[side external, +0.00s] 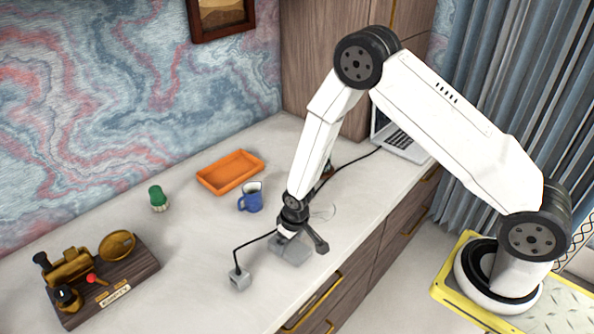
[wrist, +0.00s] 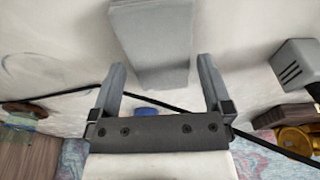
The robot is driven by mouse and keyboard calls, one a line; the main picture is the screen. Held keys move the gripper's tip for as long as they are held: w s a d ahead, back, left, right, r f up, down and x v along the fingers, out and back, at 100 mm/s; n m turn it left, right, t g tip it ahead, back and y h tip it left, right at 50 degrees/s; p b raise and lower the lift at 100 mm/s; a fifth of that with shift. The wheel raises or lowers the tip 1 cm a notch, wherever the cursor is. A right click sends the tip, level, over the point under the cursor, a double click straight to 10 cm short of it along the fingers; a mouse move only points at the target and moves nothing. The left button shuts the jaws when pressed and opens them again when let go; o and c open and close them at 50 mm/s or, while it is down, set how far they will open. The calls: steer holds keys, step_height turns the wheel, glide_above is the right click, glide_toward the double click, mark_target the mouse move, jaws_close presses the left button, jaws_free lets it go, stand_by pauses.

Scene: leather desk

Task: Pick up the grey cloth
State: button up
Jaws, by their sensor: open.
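The grey cloth (side external: 291,249) looks like a flat folded block on the pale desktop near the front edge. In the wrist view the cloth (wrist: 150,45) lies at the top, just past my fingertips and roughly centred between them. My gripper (side external: 303,241) is low over the desk at the cloth, partly covering it in the side view. In the wrist view my gripper (wrist: 161,64) has its two fingers spread wide with nothing held. I cannot tell the exact height of the fingertips above the cloth.
A black cable runs past my gripper to a small grey box (side external: 240,280). A blue mug (side external: 251,198) and an orange tray (side external: 230,171) stand behind. A green-topped jar (side external: 158,198), a wooden stand with brass items (side external: 104,285) and a laptop (side external: 402,143) are farther off.

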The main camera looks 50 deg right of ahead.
steer(key=shift+w+f, duration=0.1)
steer(key=shift+f, duration=0.65)
steer(key=c, duration=1)
steer(key=shift+o, duration=0.2)
steer(key=shift+r, duration=0.25)
steer(key=shift+r, duration=0.85)
steer(key=s+r, duration=0.1)
steer(key=r, duration=0.1)
steer(key=s+r, duration=0.4)
steer(key=r, duration=0.1)
steer(key=shift+d, duration=0.2)
steer(key=s+r, duration=0.4)
steer(key=s, duration=0.5)
steer(key=shift+d, duration=0.4)
